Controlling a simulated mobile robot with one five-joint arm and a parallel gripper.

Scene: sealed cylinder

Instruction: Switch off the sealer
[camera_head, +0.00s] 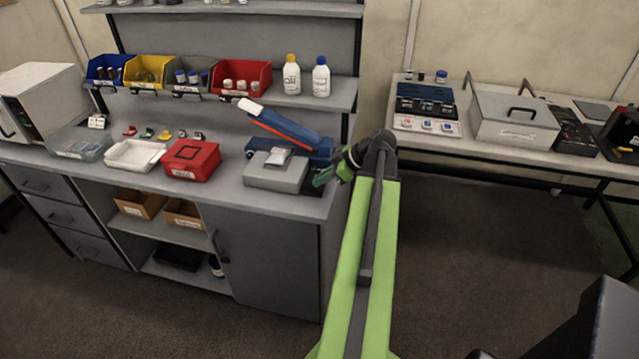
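The sealer (322,150) appears to be the blue device near the right end of the grey workbench. Its long blue lever (285,128), with a red strip and a white tip, is raised and slants up to the left. A grey box (268,175) with a small light packet (279,156) on top stands in front of it. My gripper (323,178) is at the bench's right end, close to the right side of the sealer and the grey box. I cannot tell whether it touches either, or whether its fingers are open. The sealer's switch cannot be made out.
A red box (190,160), a white tray (134,154) and several small coloured items stand left on the bench. Coloured bins and two white bottles (321,78) fill the shelf above. A second table (465,145) at right holds a lidded grey case (513,118). Floor between is clear.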

